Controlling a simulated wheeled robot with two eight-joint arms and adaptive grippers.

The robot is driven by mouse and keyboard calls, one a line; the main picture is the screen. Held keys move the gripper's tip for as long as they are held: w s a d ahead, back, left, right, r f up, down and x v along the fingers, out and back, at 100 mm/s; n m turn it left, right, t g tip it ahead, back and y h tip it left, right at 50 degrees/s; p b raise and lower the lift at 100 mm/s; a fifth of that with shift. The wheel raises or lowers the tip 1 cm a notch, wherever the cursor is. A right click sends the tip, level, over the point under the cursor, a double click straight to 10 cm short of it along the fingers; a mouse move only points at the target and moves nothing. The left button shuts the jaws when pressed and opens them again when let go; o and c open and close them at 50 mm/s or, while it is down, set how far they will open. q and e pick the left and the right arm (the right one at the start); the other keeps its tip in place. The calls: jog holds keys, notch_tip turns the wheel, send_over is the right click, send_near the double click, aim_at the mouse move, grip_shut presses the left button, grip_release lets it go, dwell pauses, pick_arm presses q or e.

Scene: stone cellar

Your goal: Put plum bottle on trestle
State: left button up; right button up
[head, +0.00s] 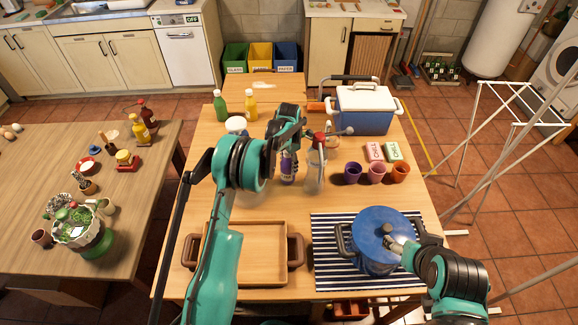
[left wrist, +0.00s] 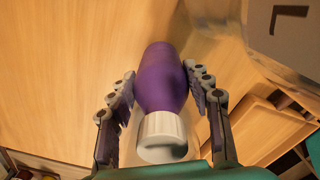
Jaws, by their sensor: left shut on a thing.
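The plum bottle (head: 288,169) is purple with a white cap and is near the middle of the central wooden table (head: 215,133). My left gripper (head: 288,153) comes down over it from above, partly hiding it. In the left wrist view the bottle (left wrist: 162,85) lies between the two fingers of the left gripper (left wrist: 160,78), which is shut on it. I cannot tell whether its base touches the wood. I cannot tell which surface is the trestle; another wooden table (head: 135,215) stands at the left. My right gripper (head: 402,245) is at the blue pot's lid; its finger state is unclear.
A blue pot (head: 370,262) stands on a striped mat (head: 325,235). A wooden tray (head: 262,283) lies at the front. Beside the bottle are a clear jar (head: 314,172) and several cups (head: 377,172). A cooler (head: 363,112) stands behind. The left table's middle has bare room.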

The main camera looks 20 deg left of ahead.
pick_arm(q)
jog(key=shift+w+f, duration=0.1)
jog(key=shift+f, duration=0.35)
jog(key=shift+f, duration=0.15)
jog(key=o, duration=1.5)
jog(key=shift+c, duration=0.2)
